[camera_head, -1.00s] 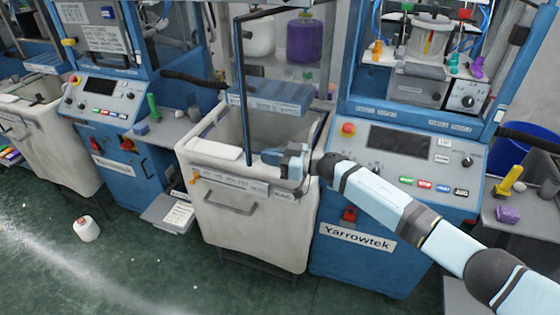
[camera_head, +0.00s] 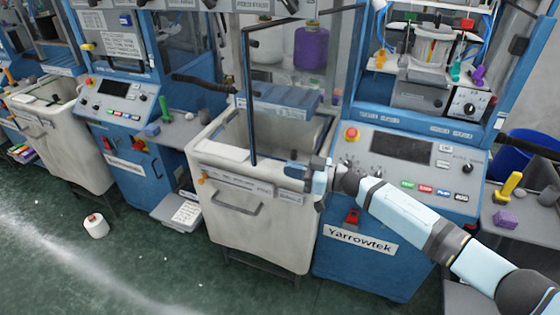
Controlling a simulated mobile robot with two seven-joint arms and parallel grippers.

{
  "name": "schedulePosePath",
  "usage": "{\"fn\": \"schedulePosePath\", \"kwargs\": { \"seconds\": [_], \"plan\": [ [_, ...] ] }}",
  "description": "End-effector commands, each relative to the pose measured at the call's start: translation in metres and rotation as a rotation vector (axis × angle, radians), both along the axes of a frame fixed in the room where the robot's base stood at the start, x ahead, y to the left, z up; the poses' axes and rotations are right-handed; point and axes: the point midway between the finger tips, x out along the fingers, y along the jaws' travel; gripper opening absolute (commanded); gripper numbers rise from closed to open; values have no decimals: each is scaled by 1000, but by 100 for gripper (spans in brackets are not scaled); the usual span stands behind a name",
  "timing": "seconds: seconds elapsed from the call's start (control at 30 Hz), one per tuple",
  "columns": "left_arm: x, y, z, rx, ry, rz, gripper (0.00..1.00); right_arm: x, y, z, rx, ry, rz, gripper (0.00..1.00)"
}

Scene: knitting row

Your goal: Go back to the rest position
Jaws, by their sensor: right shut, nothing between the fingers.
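My right gripper (camera_head: 292,171) is at the end of my light blue right arm, which comes in from the lower right. It is shut and empty. In the head view it overlaps the front right rim of the cream bin (camera_head: 247,220), close to the lower end of a thin dark upright bar (camera_head: 249,100). I cannot tell whether it touches the bin. My left gripper is not in view.
The blue Yarrowtek machine (camera_head: 340,268) with its control panel (camera_head: 400,147) stands right of the bin. A side shelf (camera_head: 527,222) holds a purple block (camera_head: 505,219) and a yellow tool (camera_head: 508,186). A yarn cone (camera_head: 96,226) stands on the open green floor (camera_head: 130,270).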

Motion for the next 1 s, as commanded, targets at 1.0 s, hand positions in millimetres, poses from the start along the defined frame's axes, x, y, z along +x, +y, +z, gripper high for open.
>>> {"fn": "schedulePosePath", "kwargs": {
  "seconds": [1.0],
  "plan": [
    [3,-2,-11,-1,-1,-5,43,-111,-42,-53,191,9,-337,0]
  ]
}}
